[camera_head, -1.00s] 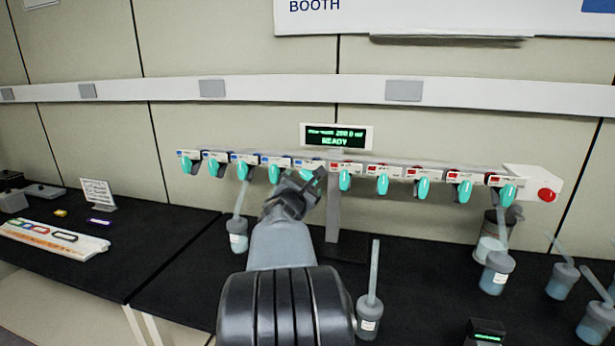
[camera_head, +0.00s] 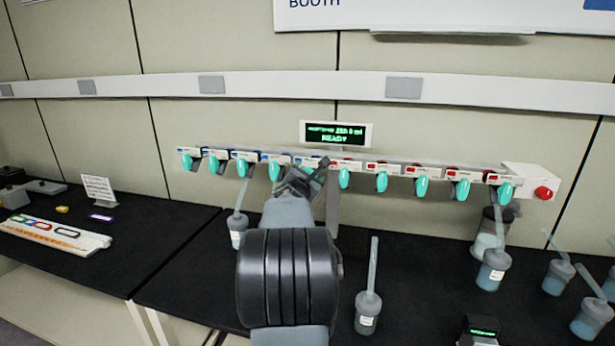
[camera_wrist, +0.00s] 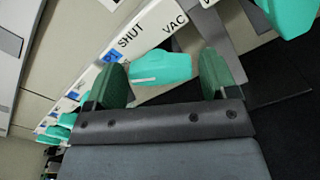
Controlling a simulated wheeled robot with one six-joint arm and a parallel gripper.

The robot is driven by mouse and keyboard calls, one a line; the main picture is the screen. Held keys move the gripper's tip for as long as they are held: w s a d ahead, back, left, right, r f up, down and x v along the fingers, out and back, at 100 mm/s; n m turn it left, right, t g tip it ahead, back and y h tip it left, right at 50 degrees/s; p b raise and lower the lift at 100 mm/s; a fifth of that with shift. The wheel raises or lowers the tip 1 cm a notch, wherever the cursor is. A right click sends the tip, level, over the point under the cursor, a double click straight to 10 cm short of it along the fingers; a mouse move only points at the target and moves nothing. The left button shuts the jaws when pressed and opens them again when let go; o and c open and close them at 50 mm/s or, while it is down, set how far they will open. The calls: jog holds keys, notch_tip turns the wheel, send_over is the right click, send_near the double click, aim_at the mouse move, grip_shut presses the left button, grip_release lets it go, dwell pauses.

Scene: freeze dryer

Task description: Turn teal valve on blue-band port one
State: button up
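A white valve manifold (camera_head: 350,163) carries a row of teal valves, blue-banded ports on the left and red-banded ports on the right. My gripper (camera_head: 312,180) is at the innermost blue-band port, just left of the display post, and hides its valve in the head view. In the wrist view, a teal valve (camera_wrist: 160,69) lies between the two green finger pads of my gripper (camera_wrist: 166,80). Its label reads SHUT and VAC, beside a blue tag (camera_wrist: 110,52) that seems to read P1. The fingers are open; a gap shows at the right pad, and contact at the left pad is unclear.
A display (camera_head: 336,134) reading READY stands above the manifold. A red button (camera_head: 543,193) is at its right end. A tubed flask (camera_head: 368,310) stands right of my arm, another (camera_head: 237,230) left. Another teal valve (camera_wrist: 287,15) is close to the right finger.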

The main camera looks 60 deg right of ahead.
jog(key=shift+a, duration=0.1)
jog(key=c, duration=0.7)
jog(key=shift+o, duration=0.2)
jog(key=shift+f+b, duration=0.15)
jog(key=shift+b, duration=0.2)
jog(key=shift+b, duration=0.4)
jog(key=shift+f+m+b, duration=0.15)
jog(key=shift+m+b, duration=5.55)
jog(key=shift+b, duration=1.45)
jog(key=shift+m, duration=0.3)
jog(key=o, duration=0.9)
